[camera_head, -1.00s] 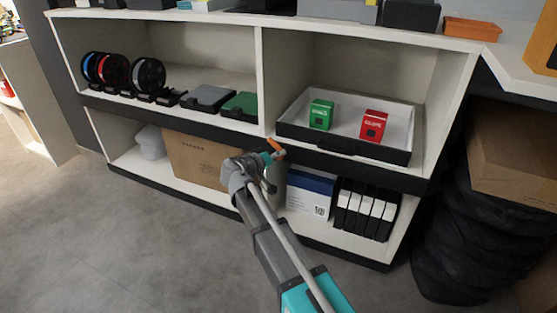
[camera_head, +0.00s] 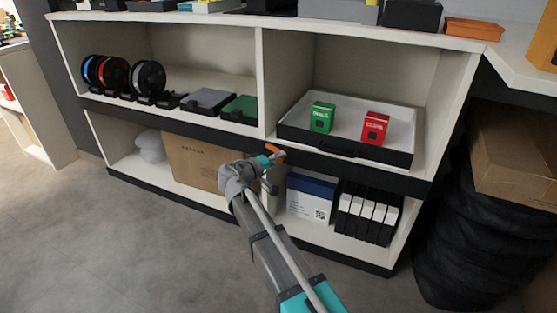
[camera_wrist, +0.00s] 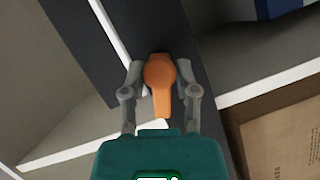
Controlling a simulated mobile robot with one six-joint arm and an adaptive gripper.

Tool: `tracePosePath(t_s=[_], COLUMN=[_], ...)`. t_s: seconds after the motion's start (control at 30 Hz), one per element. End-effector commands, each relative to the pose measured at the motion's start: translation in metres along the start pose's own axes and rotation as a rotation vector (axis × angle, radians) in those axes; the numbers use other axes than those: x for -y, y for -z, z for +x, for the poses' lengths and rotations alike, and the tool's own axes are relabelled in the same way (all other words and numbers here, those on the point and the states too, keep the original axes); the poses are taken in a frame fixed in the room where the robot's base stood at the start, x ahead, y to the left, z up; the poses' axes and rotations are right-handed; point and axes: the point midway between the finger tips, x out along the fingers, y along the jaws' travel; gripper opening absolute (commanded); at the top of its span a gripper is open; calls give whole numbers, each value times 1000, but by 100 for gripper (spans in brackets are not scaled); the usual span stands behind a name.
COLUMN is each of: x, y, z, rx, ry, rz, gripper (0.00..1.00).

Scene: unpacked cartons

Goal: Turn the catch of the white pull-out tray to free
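The white pull-out tray (camera_head: 400,118) has a dark front and sits in the upper right shelf bay. It holds a green box (camera_head: 322,117) and a red box (camera_head: 374,128). The orange catch (camera_head: 273,149) is at the divider, left of the tray's front. In the wrist view the catch (camera_wrist: 159,74) has a round head and a narrow lever pointing down the picture. My gripper (camera_head: 268,159) is at the catch. In the wrist view its two fingers (camera_wrist: 160,80) stand apart, one on each side of the catch, with gaps beside the lever. Contact at the round head is unclear.
Below are a cardboard carton (camera_head: 195,162), a blue-and-white box (camera_head: 309,196) and several black-and-white binders (camera_head: 366,214). Spools (camera_head: 148,76) and dark cases stand in the upper left bay. The floor (camera_head: 110,240) in front is clear.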

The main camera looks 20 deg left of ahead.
Motion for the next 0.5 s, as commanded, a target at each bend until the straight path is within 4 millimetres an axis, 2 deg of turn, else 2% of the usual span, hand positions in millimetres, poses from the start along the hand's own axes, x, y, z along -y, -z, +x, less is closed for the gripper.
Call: tracePosePath(t_s=[0.03,0.13,0.17,0.5], x=[0,0,0,0], y=[0,0,0,0], z=[0,0,0,0], rx=[0,0,0,-1], ry=[0,0,0,0], rz=[0,1,1,1], gripper=[52,70,72,72])
